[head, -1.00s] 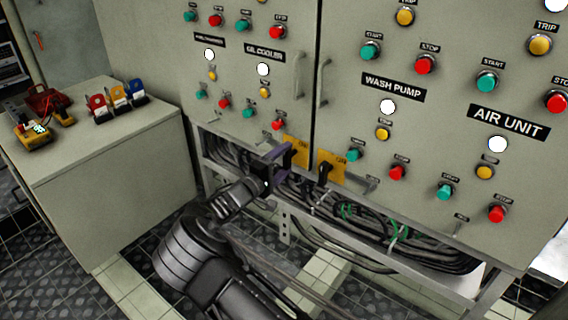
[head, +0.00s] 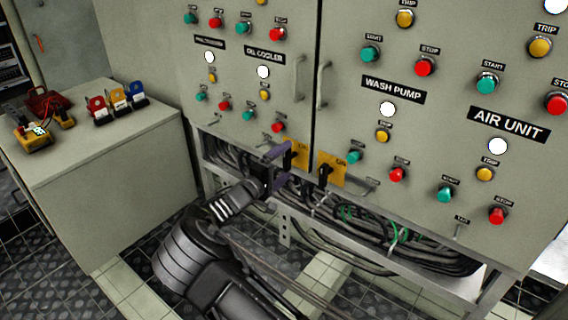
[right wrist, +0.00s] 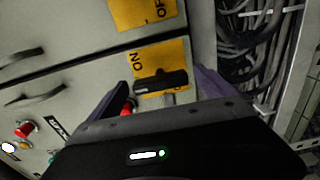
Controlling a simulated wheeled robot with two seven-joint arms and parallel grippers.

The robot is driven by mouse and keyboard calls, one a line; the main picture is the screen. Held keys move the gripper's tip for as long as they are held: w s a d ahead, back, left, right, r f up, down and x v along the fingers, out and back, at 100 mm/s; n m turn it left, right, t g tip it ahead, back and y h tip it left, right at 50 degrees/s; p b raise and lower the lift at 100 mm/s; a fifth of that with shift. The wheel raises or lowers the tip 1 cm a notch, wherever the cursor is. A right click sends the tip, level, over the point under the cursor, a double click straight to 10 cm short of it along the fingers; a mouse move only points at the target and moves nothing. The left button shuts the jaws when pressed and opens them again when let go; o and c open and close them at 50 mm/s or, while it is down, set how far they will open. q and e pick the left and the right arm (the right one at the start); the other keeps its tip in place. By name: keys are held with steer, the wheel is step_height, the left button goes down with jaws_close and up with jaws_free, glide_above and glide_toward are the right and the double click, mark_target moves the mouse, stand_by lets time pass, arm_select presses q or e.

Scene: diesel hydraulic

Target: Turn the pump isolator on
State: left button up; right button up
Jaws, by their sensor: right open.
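Two yellow isolator plates with black handles sit low on the grey panel, on either side of the door seam: the left one (head: 302,149) and the right one (head: 337,170). I cannot tell from the labels which is the pump isolator. My right gripper (head: 280,168) is open in front of the left plate. In the right wrist view, the open fingers (right wrist: 158,95) are on either side of that plate's black handle (right wrist: 160,82), with gaps at both sides. An ON marking shows beside the handle. The other plate (right wrist: 143,10) is at the top edge. My left gripper is out of view.
Panel doors carry several buttons, lamps and a WASH PUMP label (head: 393,89). Door handles (head: 322,84) flank the seam. Cables (head: 400,245) run in an open frame below. A cabinet (head: 110,150) with a yellow meter (head: 34,138) and coloured padlocks stands at left.

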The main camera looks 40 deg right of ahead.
steer(key=p+v, duration=0.2)
steer(key=v, duration=0.5)
steer(key=shift+a, duration=0.4)
steer(key=shift+s, duration=0.15)
steer(key=p+v, duration=0.1)
steer(key=v, duration=0.7)
stand_by(0.4)
